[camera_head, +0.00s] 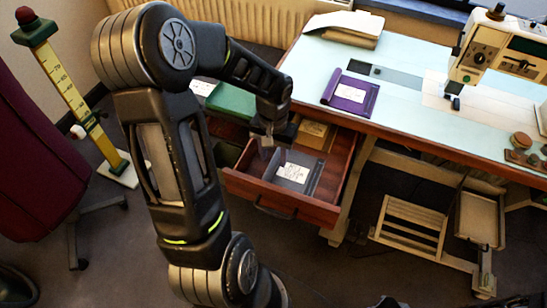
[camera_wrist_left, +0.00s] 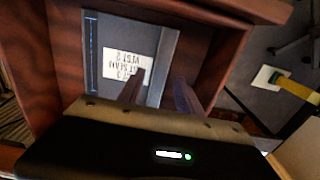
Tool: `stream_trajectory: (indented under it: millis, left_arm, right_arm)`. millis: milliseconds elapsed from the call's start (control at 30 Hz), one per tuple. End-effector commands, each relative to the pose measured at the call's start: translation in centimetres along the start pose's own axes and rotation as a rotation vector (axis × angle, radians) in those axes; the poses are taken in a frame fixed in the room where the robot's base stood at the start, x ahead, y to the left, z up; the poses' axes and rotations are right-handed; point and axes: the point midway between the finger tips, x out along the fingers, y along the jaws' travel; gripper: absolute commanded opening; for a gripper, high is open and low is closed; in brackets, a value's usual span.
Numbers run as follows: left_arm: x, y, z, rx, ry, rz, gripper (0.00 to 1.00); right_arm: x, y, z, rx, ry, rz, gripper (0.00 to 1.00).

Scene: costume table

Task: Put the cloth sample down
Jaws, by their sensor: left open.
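A grey cloth sample (camera_head: 295,172) with a white printed label lies flat in the open wooden drawer (camera_head: 310,209). It also shows in the left wrist view (camera_wrist_left: 105,55), between the drawer walls, with its label up. My left gripper (camera_head: 268,148) is over the drawer, close to the sample's left end in the head view. In the left wrist view the two fingers (camera_wrist_left: 159,92) stand apart over one long edge of the sample. Whether they touch it I cannot tell. My right gripper does not show.
A purple sample (camera_head: 350,94) with a label lies on the pale blue table top (camera_head: 405,80). A sewing machine (camera_head: 500,50) stands at the right. A small tan box (camera_head: 314,134) sits at the drawer's back. A green item (camera_head: 232,102) lies behind my left arm.

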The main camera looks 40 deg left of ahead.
Motion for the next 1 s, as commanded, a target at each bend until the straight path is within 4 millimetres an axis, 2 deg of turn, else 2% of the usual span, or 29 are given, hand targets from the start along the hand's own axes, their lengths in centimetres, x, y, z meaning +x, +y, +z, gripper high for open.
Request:
stream_trajectory:
  millis: [33,300,500,633,1000]
  left_arm:
    - [-1.2,0.0,-0.1,0.000,0.005,-0.001,0.42]
    - [-6.8,0.0,-0.1,0.000,0.006,-0.001,0.42]
    - [-9.7,0.0,-0.1,0.000,0.003,0.000,0.42]
    - [-10.2,0.0,0.0,0.000,0.001,0.000,0.42]
    - [-10.2,0.0,0.0,0.000,0.000,0.000,0.42]
  right_arm:
    - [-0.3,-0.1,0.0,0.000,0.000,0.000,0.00]
    - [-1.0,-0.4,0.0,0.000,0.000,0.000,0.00]
    - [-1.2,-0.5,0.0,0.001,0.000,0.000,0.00]
    - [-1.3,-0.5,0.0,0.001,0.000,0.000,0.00]
    - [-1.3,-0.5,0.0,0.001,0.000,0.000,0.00]
